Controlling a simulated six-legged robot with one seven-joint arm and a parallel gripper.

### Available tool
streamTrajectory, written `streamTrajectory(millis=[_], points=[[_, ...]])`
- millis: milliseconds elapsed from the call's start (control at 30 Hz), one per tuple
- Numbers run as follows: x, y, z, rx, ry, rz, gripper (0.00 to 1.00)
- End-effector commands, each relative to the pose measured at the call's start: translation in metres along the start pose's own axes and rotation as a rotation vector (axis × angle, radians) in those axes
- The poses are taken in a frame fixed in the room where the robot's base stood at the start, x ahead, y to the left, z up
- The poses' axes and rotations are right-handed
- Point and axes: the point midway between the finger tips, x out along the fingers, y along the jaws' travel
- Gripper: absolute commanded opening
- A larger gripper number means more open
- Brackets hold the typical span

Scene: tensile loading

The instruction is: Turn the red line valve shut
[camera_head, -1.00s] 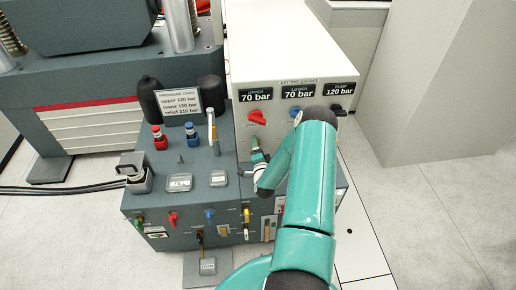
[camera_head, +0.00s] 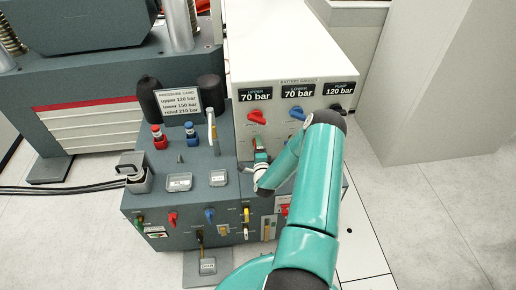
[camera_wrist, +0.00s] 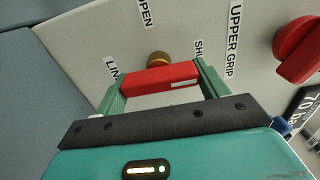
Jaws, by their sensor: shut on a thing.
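The red line valve handle (camera_wrist: 160,77) is a flat red bar in the wrist view, just in front of a brass stem (camera_wrist: 158,58) on the pale panel. My gripper (camera_wrist: 160,86) has its two green fingers at either end of the bar and is shut on it. Partly covered lettering by the handle reads "LIN" and "SHU", and "OPEN" stands higher up. In the head view my gripper (camera_head: 260,157) is at the white cabinet's front, below a red knob; the valve handle is too small there to make out clearly.
The red upper grip knob (camera_wrist: 297,50) is close on the right in the wrist view; it also shows in the head view (camera_head: 257,117). A blue knob (camera_head: 297,113) and a black knob (camera_head: 336,108) are to its right. A grey console (camera_head: 195,195) with several controls stands at left.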

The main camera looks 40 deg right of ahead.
Motion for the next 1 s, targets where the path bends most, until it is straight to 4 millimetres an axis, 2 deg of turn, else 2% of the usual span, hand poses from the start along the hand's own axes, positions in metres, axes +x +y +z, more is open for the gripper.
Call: streamTrajectory(millis=[67,100,200,567,767,1000], points=[[0.0,0.0,0.001,0.003,-0.001,0.001,0.5],[0.0,0.0,0.001,0.003,-0.001,0.001,0.79],[0.0,0.0,0.001,0.002,-0.001,0.001,0.95],[-0.005,0.0,0.0,0.0,0.0,0.001,0.95],[-0.035,0.001,0.0,0.001,-0.001,0.004,0.95],[-0.089,0.001,0.0,0.001,0.0,0.004,0.95]])
